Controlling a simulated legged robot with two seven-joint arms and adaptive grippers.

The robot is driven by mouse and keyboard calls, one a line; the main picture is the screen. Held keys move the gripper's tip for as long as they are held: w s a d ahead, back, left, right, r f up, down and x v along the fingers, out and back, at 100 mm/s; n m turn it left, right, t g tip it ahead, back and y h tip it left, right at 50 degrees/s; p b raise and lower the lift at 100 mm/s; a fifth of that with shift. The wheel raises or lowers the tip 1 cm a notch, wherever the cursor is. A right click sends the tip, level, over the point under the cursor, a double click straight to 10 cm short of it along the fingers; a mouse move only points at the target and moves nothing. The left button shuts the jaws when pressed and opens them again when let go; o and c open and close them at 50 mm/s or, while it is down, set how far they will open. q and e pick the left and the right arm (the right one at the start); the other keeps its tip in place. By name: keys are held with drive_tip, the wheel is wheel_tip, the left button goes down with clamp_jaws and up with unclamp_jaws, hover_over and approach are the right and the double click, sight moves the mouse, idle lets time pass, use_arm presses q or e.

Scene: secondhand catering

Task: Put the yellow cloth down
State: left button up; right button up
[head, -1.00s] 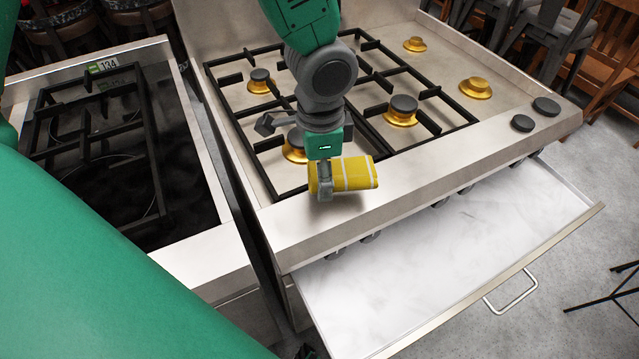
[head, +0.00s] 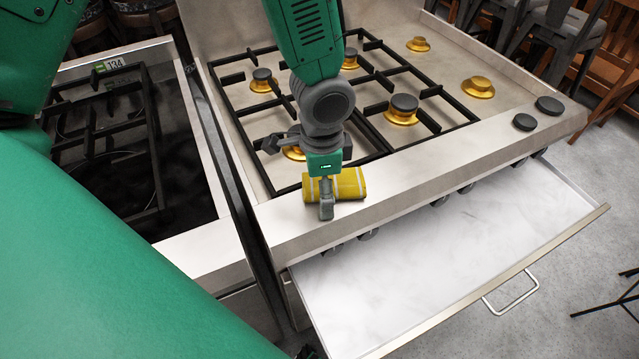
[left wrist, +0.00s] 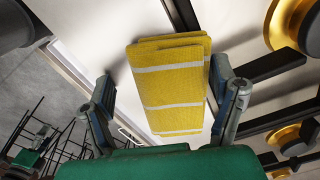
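The yellow cloth (head: 350,184), folded into a thick pad with pale stripes, appears to rest on the steel front ledge of the range, in front of the burner grates. My left gripper (head: 326,198) points down over it, with one finger in front of the cloth and the other hidden behind. In the left wrist view the cloth (left wrist: 170,85) lies between the spread fingers, with a clear gap at the left finger; the right finger is close to its edge. My right gripper is not in view.
The range (head: 410,188) has black grates (head: 440,125) and brass burners behind the cloth. Two black knobs or caps (head: 536,113) lie at its right. A white drawer (head: 450,265) stands open below the ledge. A second hob (head: 185,150) is at left.

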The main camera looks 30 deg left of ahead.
sight(314, 182)
use_arm(q)
drive_tip(key=shift+d+r, duration=0.1)
drive_tip(key=shift+r, duration=0.4)
drive_tip(key=r, duration=0.2)
drive_tip(key=a+r, duration=0.1)
drive_tip(key=r, duration=0.1)
drive_tip(key=a+r+p, duration=0.1)
drive_tip(key=r, duration=0.1)
drive_tip(key=shift+r, duration=0.3)
drive_tip(key=shift+s+d+r, duration=0.1)
drive_tip(key=shift+d+r, duration=0.05)
drive_tip(key=shift+r, duration=2)
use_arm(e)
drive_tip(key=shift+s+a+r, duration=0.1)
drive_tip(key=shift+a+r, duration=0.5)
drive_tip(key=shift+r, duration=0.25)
